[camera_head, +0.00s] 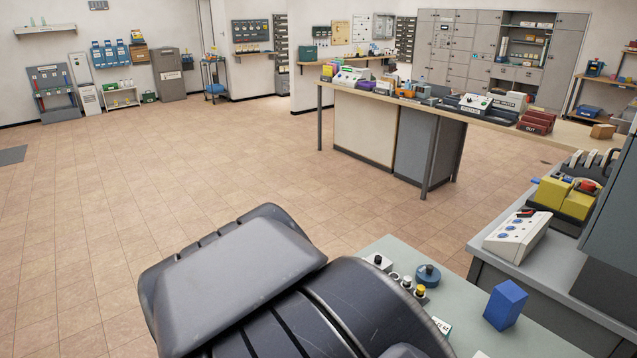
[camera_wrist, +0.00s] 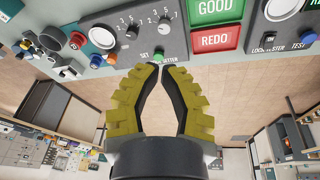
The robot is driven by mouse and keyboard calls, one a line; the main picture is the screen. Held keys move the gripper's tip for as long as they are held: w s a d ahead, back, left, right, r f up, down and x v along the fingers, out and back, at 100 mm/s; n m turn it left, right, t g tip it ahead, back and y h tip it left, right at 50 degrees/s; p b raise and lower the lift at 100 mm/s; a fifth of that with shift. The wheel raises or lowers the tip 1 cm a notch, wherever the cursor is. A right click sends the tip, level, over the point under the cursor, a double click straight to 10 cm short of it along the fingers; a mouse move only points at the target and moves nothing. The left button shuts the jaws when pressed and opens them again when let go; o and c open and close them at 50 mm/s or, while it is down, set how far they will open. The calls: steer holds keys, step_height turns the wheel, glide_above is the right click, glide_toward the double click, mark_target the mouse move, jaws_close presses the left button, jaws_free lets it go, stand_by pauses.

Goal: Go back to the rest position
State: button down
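My gripper (camera_wrist: 162,67) shows in the wrist view as two olive-yellow fingers with black inner pads. The fingertips are together, with a gap between the fingers lower down, and nothing is held. The tips appear just below a small green button (camera_wrist: 158,57) on a grey control panel (camera_wrist: 185,45); whether they touch it I cannot tell. In the head view my dark arm fills the bottom centre and the gripper is hidden.
The panel carries dials, a green GOOD sign (camera_wrist: 214,11) and a red REDO sign (camera_wrist: 214,40). A blue block (camera_head: 505,305) stands on the near bench. A white control box (camera_head: 517,236) and yellow device (camera_head: 562,197) are at right. Open tiled floor (camera_head: 130,190) lies left.

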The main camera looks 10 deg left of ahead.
steer(key=s+d+r+m+g, duration=0.1)
steer(key=s+d+r, duration=0.1)
steer(key=d, duration=0.4)
steer(key=s+d+r+m, duration=0.1)
steer(key=s+d+r, duration=0.1)
steer(key=d, duration=0.3)
steer(key=s+d+r+m+g, duration=0.2)
steer(key=s+d+g, duration=0.1)
steer(key=s+d, duration=0.8)
steer(key=s, duration=0.4)
steer(key=shift+r+m+g, duration=0.2)
steer(key=shift+m+g, duration=0.2)
steer(key=shift+d, duration=0.1)
